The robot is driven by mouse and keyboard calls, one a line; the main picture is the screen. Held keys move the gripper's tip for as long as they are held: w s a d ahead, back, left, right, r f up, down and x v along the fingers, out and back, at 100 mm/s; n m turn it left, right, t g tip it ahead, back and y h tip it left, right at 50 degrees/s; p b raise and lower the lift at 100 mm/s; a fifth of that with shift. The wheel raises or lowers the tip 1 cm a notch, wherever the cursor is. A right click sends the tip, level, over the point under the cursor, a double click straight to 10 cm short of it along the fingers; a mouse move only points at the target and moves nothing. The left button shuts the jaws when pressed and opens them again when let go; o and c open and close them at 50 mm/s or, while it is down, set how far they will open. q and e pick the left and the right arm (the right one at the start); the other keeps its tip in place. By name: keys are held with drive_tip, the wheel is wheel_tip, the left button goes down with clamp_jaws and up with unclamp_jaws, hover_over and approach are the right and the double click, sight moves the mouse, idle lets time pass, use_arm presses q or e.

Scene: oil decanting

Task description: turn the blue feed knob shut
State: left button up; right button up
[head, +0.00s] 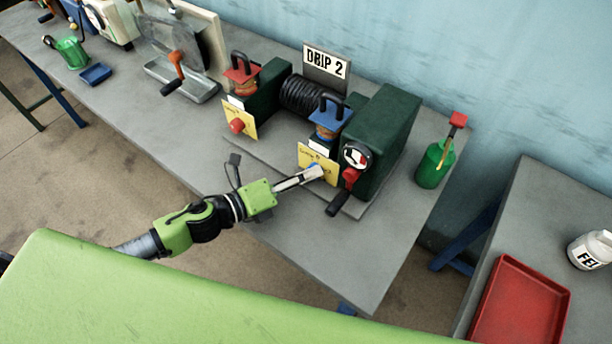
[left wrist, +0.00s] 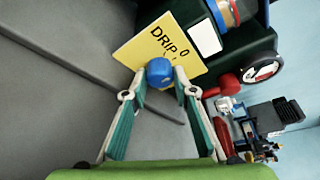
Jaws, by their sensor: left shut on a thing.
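The blue feed knob (left wrist: 159,72) sits in front of a yellow card (left wrist: 150,42) with "DRIP" and "0" lettering, on the dark green machine. In the left wrist view, my left gripper (left wrist: 160,76) has its fingertips on both sides of the knob and is shut on it. In the head view, my left gripper (head: 314,174) reaches from the left to the yellow card (head: 308,156) under the "DRIP 2" sign (head: 326,64); its fingers partly cover the blue knob (head: 317,168). My right gripper is not in view.
A red knob (head: 236,126) on another yellow card is to the left. A green oil can (head: 435,164) stands farther right. The bench front (head: 285,235) is clear.

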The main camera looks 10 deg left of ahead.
use_arm(q)
drive_tip(key=o, duration=1.1)
drive_tip(key=shift+a, duration=0.1)
drive_tip(key=shift+s+a, duration=0.35)
drive_tip(key=shift+s, duration=0.15)
drive_tip(key=shift+r+v, duration=0.2)
drive_tip(key=shift+v, duration=3.15)
drive_tip(key=shift+w, duration=0.1)
